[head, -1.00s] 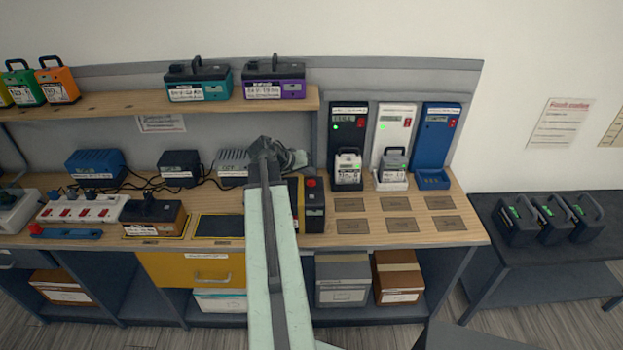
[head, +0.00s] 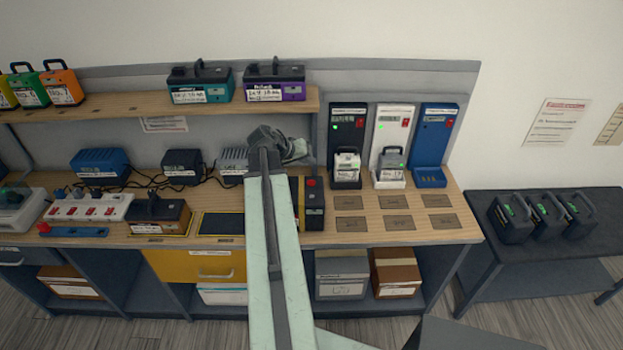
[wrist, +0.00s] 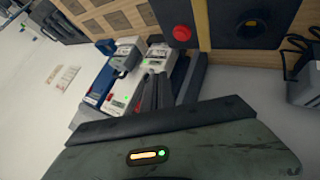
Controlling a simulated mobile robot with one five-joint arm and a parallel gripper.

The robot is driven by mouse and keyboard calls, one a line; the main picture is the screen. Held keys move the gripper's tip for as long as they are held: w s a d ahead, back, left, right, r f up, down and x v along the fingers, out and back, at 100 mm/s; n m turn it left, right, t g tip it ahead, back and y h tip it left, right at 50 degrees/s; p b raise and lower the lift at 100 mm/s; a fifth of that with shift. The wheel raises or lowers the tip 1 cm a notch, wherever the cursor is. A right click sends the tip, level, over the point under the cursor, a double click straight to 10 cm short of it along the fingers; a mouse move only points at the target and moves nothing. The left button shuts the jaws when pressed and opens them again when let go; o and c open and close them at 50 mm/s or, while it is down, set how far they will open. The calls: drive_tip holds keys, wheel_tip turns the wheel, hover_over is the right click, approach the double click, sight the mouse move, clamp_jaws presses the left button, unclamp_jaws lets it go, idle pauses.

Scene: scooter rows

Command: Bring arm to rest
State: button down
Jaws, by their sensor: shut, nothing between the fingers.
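My gripper (head: 296,151) is at the far end of my raised pale green arm, in front of the back panel above the workbench (head: 395,238). It is shut and holds nothing. In the wrist view its dark fingers (wrist: 152,92) lie close together beyond the green housing, with the chargers behind them. The arm hides part of the bench and a grey box behind it. A black and yellow unit with a red button (head: 311,183) stands just right of the arm; its red button also shows in the wrist view (wrist: 181,33).
Three chargers, black (head: 347,122), white (head: 392,122) and blue (head: 434,125), stand at the bench's right; the first two hold batteries. A shelf (head: 130,110) carries several batteries. A dark side table (head: 595,213) holds three more. The bench's front right has empty marked pads.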

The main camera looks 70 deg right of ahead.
idle(0.4)
drive_tip(key=w+a+f+n+t, duration=0.1)
drive_tip(key=w+a+n+t, duration=0.15)
drive_tip(key=w+a, duration=0.95)
drive_tip(key=w+a+f+n+t, duration=0.1)
drive_tip(key=w+a+n+t, duration=0.15)
drive_tip(key=w+a, duration=0.95)
drive_tip(key=w+a+f+n+t+y, duration=0.1)
drive_tip(key=w+a+f+n+y, duration=0.2)
drive_tip(key=w+a, duration=1.1)
drive_tip(key=s+a+f+n+g+y, duration=0.1)
drive_tip(key=s+a+n+y, duration=0.1)
drive_tip(key=a, duration=1.2)
drive_tip(key=s+a+f+n+y+b, duration=0.1)
drive_tip(key=s+a+f+n+y, duration=0.1)
drive_tip(key=a, duration=1.2)
drive_tip(key=s+n+y, duration=0.1)
drive_tip(key=s+n, duration=0.1)
drive_tip(key=s, duration=0.1)
drive_tip(key=shift+g, duration=0.4)
drive_tip(key=shift+s+f, duration=0.1)
